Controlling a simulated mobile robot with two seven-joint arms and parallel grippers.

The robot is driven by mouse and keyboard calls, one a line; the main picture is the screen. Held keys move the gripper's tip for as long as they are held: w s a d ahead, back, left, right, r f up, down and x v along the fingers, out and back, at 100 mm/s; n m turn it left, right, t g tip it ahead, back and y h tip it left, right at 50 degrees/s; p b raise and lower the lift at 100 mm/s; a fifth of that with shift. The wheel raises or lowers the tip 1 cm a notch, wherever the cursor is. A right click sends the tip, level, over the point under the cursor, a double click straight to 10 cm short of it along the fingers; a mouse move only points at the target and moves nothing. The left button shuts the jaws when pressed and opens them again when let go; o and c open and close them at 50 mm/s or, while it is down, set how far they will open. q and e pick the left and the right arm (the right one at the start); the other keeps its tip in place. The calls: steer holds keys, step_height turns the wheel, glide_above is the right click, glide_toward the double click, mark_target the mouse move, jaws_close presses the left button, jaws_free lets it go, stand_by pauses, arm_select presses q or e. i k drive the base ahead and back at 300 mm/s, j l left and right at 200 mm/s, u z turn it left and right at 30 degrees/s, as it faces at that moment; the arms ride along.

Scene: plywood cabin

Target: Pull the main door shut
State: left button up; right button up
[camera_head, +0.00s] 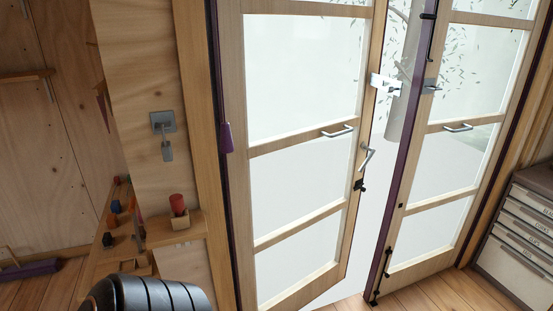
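The main door has two wood-framed leaves with white glass panes. The left leaf (257,149) stands ajar, and a gap shows between its free edge and the right leaf. A metal pull bar (338,132) sits on its middle rail, and a lever handle (367,157) is at its free edge. The right leaf (428,136) has its own pull bar (458,128) and a dark purple edge strip; it looks closed in its frame. Neither of my grippers is in view, and nothing is seen touching the door.
A grey drawer cabinet (520,235) stands right of the door. A low shelf (111,229) holds small coloured items. Wooden floor (435,293) shows before the right leaf.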

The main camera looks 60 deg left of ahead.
mark_target(235, 165)
steer(key=u, duration=1.7)
